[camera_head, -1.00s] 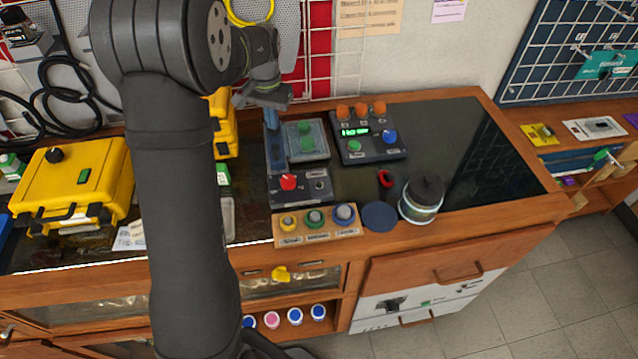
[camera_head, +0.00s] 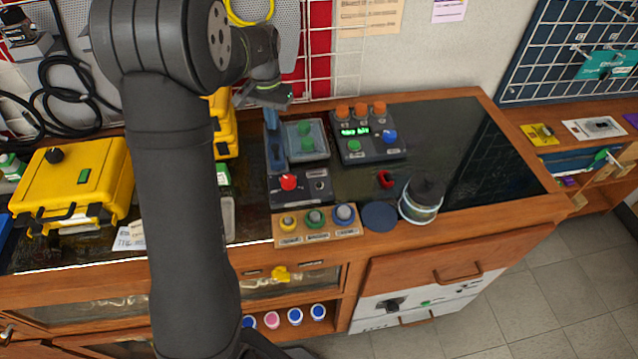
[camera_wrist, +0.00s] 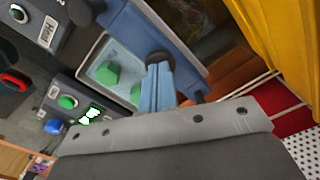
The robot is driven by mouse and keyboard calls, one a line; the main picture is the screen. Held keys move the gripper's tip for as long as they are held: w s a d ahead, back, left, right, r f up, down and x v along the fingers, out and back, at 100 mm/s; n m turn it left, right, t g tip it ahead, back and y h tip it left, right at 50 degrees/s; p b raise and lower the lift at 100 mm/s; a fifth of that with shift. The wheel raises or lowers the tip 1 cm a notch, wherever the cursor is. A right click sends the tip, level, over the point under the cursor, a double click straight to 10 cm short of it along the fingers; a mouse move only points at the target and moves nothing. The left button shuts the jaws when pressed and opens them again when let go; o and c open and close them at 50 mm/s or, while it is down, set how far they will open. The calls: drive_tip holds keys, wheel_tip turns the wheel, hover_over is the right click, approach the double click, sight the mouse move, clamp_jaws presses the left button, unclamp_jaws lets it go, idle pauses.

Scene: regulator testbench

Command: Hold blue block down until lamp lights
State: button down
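A long blue block (camera_head: 276,153) lies along the left side of a dark unit, beside a pale tray (camera_head: 322,152) with green parts. It also shows in the wrist view (camera_wrist: 150,32). My gripper (camera_head: 270,122) is over the far end of this block. Its two light blue fingers (camera_wrist: 158,84) are close together in the wrist view, with nothing visible between them. They overlap the block in that view; I cannot tell whether they touch it. I cannot tell which part is the lamp.
A control box (camera_head: 365,150) with orange knobs and a lit green display stands to the right. A red knob (camera_head: 288,182) sits on the near unit. Yellow cases (camera_head: 85,170) stand left. A dark jar (camera_head: 424,195) stands right, and the black bench top beyond it is clear.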

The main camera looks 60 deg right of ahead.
idle(0.3)
wheel_tip(320, 180, up, 9)
idle(1.0)
drive_tip(key=shift+f, duration=0.1)
drive_tip(key=shift+f, duration=3.2)
drive_tip(key=shift+r, duration=0.1)
